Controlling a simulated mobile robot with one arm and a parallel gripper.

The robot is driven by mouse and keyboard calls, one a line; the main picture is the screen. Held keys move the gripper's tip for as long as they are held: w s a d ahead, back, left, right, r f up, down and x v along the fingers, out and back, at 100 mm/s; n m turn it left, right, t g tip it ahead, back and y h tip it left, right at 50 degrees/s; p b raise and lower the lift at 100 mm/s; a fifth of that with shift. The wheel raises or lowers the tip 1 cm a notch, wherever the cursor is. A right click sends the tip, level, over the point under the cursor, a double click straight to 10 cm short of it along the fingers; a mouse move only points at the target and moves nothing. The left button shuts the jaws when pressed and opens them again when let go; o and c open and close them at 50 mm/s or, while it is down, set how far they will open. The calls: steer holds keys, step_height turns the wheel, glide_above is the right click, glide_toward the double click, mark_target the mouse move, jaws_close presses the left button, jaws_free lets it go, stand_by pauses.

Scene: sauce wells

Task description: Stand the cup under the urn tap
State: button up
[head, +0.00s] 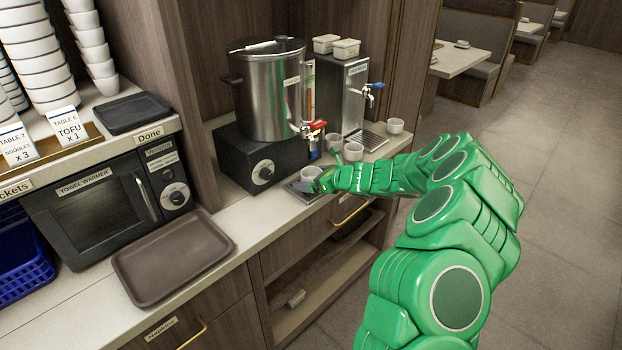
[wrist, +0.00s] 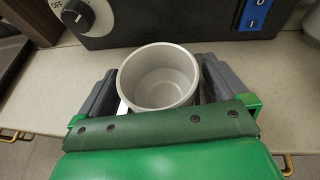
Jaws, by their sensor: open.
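The steel urn (head: 268,92) stands on a black base (head: 238,160) with a dial. Its tap (head: 314,129) has a red handle at the front right. In the wrist view the empty cup (wrist: 158,76) sits between the dark fingers of my gripper (wrist: 158,95). My gripper (head: 320,184) is open around the cup; its far side and fingertips are partly hidden. I cannot tell whether the fingers touch it.
More white cups (head: 353,151) stand close to the right, behind my wrist. A second steel dispenser (head: 352,95) with a blue tap (head: 374,88) stands at the back right. A brown tray (head: 172,256) and towel warmer (head: 110,205) are at the left.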

steer(key=shift+r, duration=0.1)
steer(key=shift+d+r, duration=0.1)
steer(key=shift+d, duration=0.05)
steer(key=v, duration=1.1)
steer(key=shift+s+d, duration=0.25)
steer(key=shift+s, duration=0.05)
steer(key=shift+r, duration=0.1)
